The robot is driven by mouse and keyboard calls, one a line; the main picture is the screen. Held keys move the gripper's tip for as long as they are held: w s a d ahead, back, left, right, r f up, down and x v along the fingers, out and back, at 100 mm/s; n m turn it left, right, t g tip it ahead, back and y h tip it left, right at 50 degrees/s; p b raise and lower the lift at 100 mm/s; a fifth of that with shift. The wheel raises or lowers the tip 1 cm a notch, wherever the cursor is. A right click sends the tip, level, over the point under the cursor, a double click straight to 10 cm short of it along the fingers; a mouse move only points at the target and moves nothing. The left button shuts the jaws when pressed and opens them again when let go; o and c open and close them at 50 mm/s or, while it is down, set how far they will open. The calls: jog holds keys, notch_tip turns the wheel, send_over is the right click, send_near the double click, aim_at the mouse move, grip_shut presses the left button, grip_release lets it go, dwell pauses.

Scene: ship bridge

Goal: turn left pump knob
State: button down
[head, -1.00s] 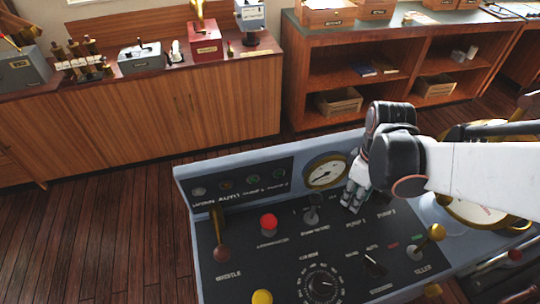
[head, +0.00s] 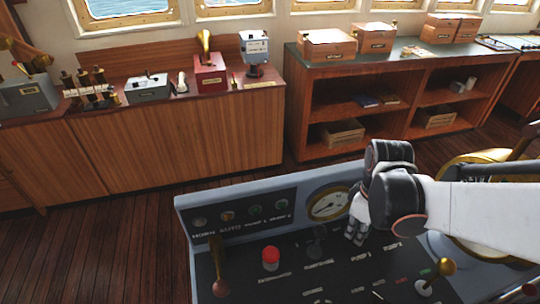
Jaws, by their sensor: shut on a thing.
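My gripper (head: 356,231) reaches down onto the dark console panel (head: 300,262), at the spot just above the pump labels. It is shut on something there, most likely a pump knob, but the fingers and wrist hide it. A small dark knob (head: 317,250) stands on the panel just left of my fingers, apart from them. I cannot read which pump my gripper covers.
A red button (head: 270,254) and a brass lever (head: 218,270) stand left on the panel. A round gauge (head: 328,203) is close behind my gripper. A brass-topped lever (head: 441,272) stands to the right. Wooden cabinets (head: 190,128) line the back.

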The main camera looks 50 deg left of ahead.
jog(key=shift+s+a, duration=0.1)
jog(key=shift+a, duration=0.05)
jog(key=m, duration=0.6)
jog(key=shift+r, duration=0.1)
jog(key=m, duration=0.5)
jog(key=shift+m, duration=0.3)
dwell(0.4)
jog(key=c, duration=1.8)
grip_release()
jog(key=shift+o, duration=0.7)
